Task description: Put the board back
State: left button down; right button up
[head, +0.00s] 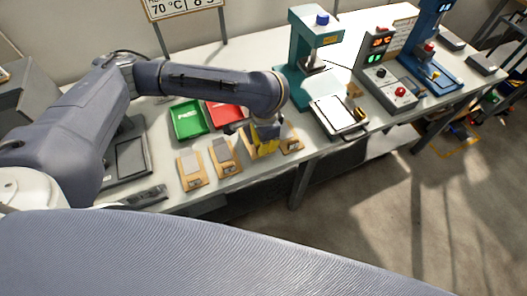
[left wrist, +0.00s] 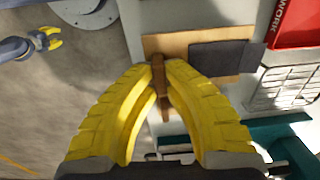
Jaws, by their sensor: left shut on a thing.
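My left gripper (head: 264,138) is over the front edge of the bench, its yellow fingers closed. In the left wrist view its fingertips (left wrist: 160,78) are shut on a narrow brown piece (left wrist: 158,72), which looks like a board seen edge-on; the fingers hide much of it. Whether it touches the bench is unclear. Two tan boards with grey plates, a left one (head: 190,168) and a middle one (head: 224,156), lie left of the gripper. Another tan piece (head: 292,140) lies just right of it. My right gripper (left wrist: 50,38) shows small in the left wrist view, open and empty.
Green (head: 187,120) and red (head: 225,114) trays lie behind the boards. A teal press (head: 300,80) and a white-topped plate (head: 338,115) stand to the right, then a grey control box (head: 385,80) and a blue machine (head: 425,60). Open floor lies in front.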

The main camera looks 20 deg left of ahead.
pick_arm(q)
jog(key=shift+f, duration=2.05)
pick_arm(e)
jog(key=shift+a, duration=0.3)
pick_arm(q)
jog(key=shift+f, duration=0.15)
jog(key=c, duration=1.6)
grip_release()
pick_arm(e)
jog(key=shift+w+d, duration=0.1)
jog(key=shift+d, duration=0.15)
pick_arm(q)
jog(key=shift+o, duration=0.2)
notch_tip(320, 180, up, 10)
jog(key=shift+s+d+r, duration=0.1)
jog(key=shift+r, duration=0.05)
jog(key=shift+s+r, duration=0.1)
jog(key=shift+r, duration=0.9)
pick_arm(e)
jog(key=shift+a, duration=0.2)
jog(key=shift+d, duration=0.2)
